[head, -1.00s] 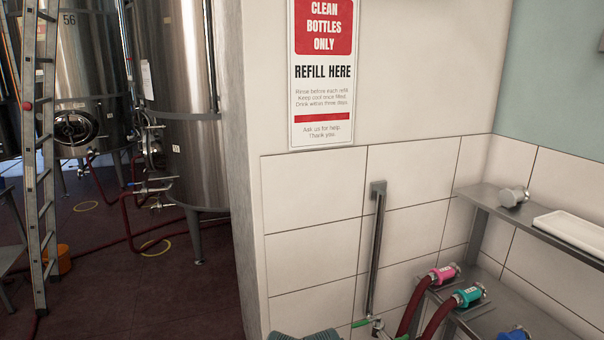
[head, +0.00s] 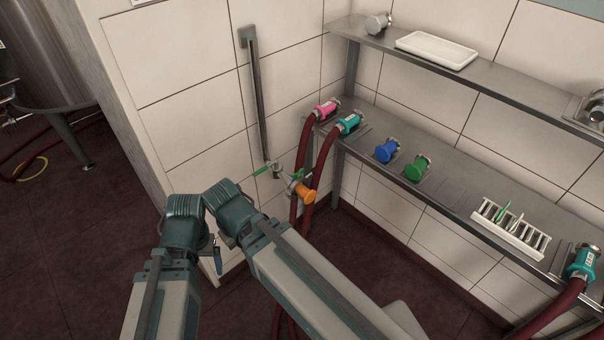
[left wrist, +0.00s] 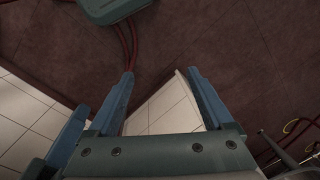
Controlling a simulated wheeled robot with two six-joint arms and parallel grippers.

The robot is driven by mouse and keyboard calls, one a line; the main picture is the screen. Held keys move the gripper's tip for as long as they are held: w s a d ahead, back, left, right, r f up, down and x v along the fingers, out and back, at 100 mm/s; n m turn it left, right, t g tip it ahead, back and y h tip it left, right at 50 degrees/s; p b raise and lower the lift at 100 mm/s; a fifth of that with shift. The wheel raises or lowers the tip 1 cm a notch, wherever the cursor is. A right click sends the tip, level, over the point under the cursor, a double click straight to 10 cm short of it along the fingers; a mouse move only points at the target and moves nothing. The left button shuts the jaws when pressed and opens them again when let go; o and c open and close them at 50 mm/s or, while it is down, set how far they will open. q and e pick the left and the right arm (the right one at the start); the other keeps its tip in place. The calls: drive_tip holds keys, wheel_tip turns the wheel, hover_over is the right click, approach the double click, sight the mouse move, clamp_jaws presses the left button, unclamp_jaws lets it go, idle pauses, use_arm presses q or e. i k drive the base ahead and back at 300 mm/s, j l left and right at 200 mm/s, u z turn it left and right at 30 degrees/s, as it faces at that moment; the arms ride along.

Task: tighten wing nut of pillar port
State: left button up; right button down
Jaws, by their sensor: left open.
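The pillar port (head: 275,168) is a small metal fitting with a green lever, low on the tiled pillar in the head view. An orange-capped fitting (head: 300,188) is just right of it. The wing nut is too small to make out. My left gripper (head: 216,256) shows only as a small blue-grey piece below my arm joints, left of and below the port. In the left wrist view its two blue fingers (left wrist: 160,72) stand apart, with nothing between them but pillar tiles and floor behind. I do not see my right gripper.
A steel shelf (head: 445,205) on the right carries pink, teal, blue and green couplings and a white rack (head: 510,230). An upper shelf (head: 500,87) holds a white tray (head: 436,50). Dark red hoses (head: 327,160) hang beside the port. A steel tank stands at left.

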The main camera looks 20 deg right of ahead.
sight(297, 175)
drive_tip(key=l, duration=0.9)
drive_tip(key=i+l, duration=0.15)
drive_tip(key=l, duration=0.75)
drive_tip(key=u, duration=0.05)
